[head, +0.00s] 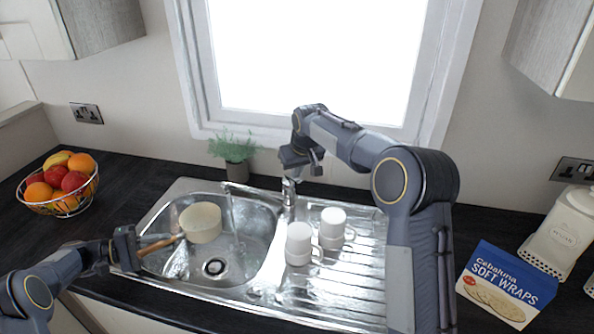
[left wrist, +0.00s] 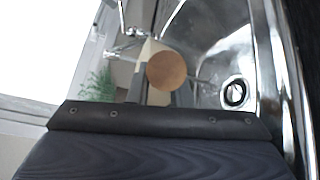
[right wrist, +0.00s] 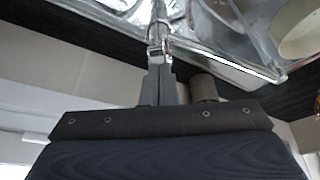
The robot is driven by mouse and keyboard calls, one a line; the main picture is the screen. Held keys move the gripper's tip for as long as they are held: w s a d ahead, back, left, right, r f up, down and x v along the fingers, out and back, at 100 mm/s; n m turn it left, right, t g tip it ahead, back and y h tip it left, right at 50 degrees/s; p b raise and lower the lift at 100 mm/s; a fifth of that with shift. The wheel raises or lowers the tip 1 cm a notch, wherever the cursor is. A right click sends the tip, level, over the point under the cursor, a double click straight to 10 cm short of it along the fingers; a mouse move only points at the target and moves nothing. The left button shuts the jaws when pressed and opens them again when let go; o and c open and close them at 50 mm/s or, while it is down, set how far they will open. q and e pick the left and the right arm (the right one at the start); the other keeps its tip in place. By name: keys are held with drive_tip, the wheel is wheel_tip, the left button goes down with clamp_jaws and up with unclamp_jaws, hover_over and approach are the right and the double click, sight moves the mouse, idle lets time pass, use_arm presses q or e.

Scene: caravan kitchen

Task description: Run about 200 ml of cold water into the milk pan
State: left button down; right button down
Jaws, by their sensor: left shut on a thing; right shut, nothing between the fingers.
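The cream milk pan (head: 201,222) is over the left part of the sink bowl (head: 258,228); whether it touches the bottom is unclear. My left gripper (head: 140,245) is shut on its wooden handle (head: 160,244). The chrome tap (head: 289,192) stands behind the sink. A thin bright streak, perhaps running water, drops into the bowl right of the pan. My right gripper (head: 316,163) is shut and empty above the tap, which also shows in the right wrist view (right wrist: 158,40).
Two white mugs (head: 299,243) (head: 332,227) stand on the drainer. A potted plant (head: 235,158) is behind the sink. A fruit basket (head: 62,190) is at left. A soft wraps box (head: 505,285) and a white canister (head: 560,232) are at right. The drain (head: 214,267) is uncovered.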

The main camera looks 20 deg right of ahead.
use_arm(q)
drive_tip(key=shift+r, duration=0.1)
use_arm(e)
drive_tip(key=shift+s+f, duration=1.3)
drive_tip(key=shift+f, duration=0.3)
drive_tip(key=shift+f, duration=0.1)
drive_tip(key=v, duration=1.3)
drive_tip(key=shift+s, duration=0.5)
drive_tip(key=shift+d, duration=0.15)
